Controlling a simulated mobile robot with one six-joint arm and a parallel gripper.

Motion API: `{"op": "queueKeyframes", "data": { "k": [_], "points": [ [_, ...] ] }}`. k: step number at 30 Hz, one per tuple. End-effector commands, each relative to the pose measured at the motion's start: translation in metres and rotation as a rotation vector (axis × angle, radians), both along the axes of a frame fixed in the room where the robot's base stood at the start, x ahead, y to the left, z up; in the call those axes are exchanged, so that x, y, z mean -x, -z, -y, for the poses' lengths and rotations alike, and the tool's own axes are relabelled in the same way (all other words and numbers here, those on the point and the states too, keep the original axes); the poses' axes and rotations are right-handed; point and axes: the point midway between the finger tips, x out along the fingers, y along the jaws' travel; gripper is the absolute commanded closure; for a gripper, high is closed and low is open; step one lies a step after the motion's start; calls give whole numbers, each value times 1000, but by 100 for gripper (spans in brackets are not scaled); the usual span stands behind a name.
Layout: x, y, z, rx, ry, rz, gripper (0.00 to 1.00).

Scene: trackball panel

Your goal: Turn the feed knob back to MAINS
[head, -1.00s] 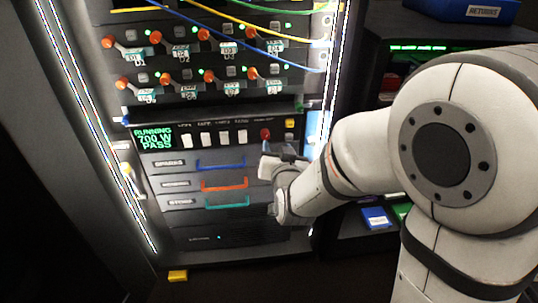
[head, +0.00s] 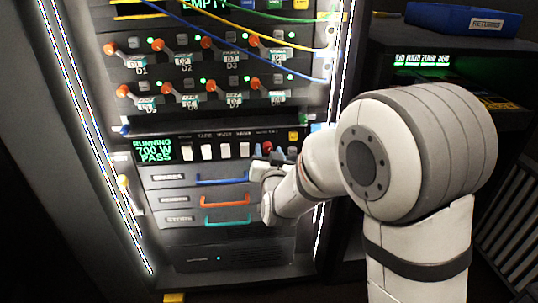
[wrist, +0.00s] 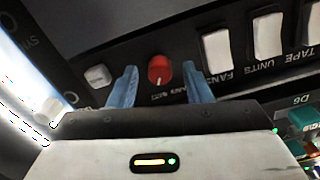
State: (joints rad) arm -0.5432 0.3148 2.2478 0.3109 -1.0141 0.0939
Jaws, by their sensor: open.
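The red feed knob (wrist: 159,70) is on the dark control strip, and it also shows in the head view (head: 267,146) at the right of the white switches. My gripper (wrist: 160,86) is open and faces the strip. Its blue fingers stand on either side of the knob with gaps visible. In the head view my gripper (head: 267,152) is at the knob. Small lettering below the knob in the wrist view is too blurred to read surely, and I cannot tell the knob's setting.
White rocker switches (wrist: 218,50) lie to the right of the knob in the wrist view, with a pale square button (wrist: 98,75) to the left. A green display (head: 154,148) reads RUNNING 700 W PASS. Drawers with coloured handles (head: 225,200) are below; cables hang above.

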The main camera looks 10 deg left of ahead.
Motion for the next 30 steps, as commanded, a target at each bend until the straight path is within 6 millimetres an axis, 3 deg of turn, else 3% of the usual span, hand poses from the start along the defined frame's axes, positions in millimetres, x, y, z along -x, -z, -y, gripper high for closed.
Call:
{"op": "queueKeyframes", "data": {
  "k": [5,21,30],
  "points": [
    [0,0,0,0,0,0,55],
    [0,0,0,0,0,0,99],
    [0,0,0,30,1,8,100]
  ]
}}
